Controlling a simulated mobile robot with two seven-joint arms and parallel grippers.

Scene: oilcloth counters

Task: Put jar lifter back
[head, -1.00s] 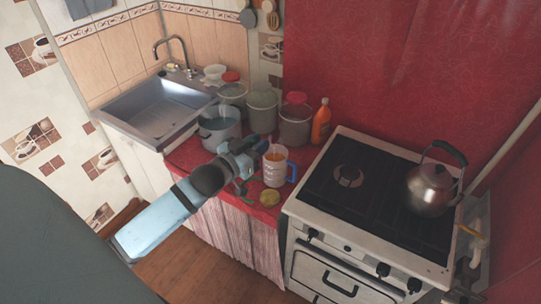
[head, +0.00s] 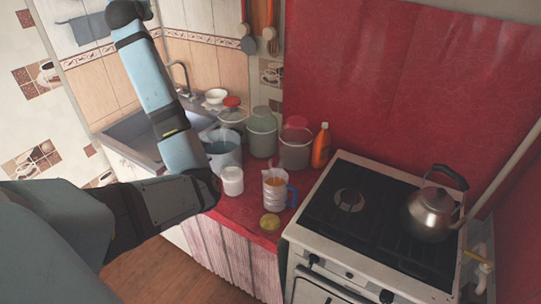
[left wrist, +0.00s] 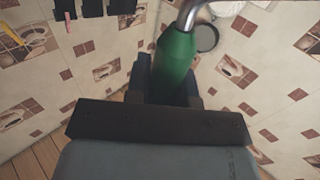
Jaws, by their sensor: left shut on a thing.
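In the left wrist view my left gripper (left wrist: 166,92) is shut on the green handle of the jar lifter (left wrist: 176,62). A curved metal part of the lifter rises out of the top edge, so its far end is cut off. In the head view my left arm reaches up to the top left, and its gripper is outside the frame. My right gripper is not seen.
A pot (head: 222,152), several lidded buckets and an orange bottle (head: 321,146) crowd the counter's back. A kettle (head: 432,212) stands on the stove (head: 345,225). Utensils (head: 269,35) hang on the wall. The wrist view faces patterned wall tiles, with dark hanging items (left wrist: 92,8) at top left.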

